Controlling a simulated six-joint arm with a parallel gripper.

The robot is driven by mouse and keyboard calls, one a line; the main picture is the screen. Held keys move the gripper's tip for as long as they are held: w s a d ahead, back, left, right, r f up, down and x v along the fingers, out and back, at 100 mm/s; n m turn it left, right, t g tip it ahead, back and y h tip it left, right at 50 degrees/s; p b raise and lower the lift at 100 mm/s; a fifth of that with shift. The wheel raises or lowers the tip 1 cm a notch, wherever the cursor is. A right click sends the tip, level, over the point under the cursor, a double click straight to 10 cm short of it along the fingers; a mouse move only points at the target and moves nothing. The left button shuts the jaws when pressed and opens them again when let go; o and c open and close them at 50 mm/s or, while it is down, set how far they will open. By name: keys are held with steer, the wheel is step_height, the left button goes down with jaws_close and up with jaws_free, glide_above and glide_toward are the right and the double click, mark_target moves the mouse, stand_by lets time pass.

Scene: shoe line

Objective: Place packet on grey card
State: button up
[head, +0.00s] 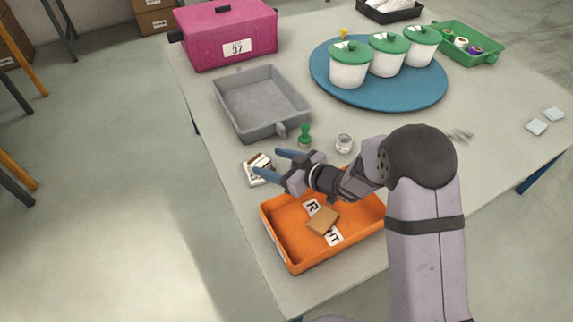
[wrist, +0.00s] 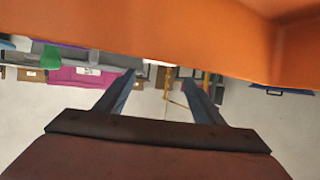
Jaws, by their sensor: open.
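A tan, flat packet-like block (head: 323,220) lies in the orange tray (head: 272,236), over its white label strip. A small brown-and-white item (head: 257,161) lies on the table by the tray's far left corner, partly covered by my fingers. I cannot tell which is the task's packet. Two pale grey cards, one nearer (head: 536,127) and one farther (head: 553,114), lie flat at the table's right. My gripper (head: 267,163) is open over or beside the brown-and-white item, with nothing between its fingers. The fingers also show apart in the wrist view (wrist: 163,82), below an orange wall.
A grey tray (head: 240,122), green stamp (head: 305,135) and small clear jar (head: 344,143) stand behind my gripper. A blue round board (head: 425,100) bears three green-lidded white pots. A magenta box (head: 220,40) and green tray (head: 485,58) stand farther back.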

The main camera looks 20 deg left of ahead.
steer(key=v, duration=0.5)
steer(key=shift+d+r, duration=0.1)
steer(key=shift+d, duration=0.15)
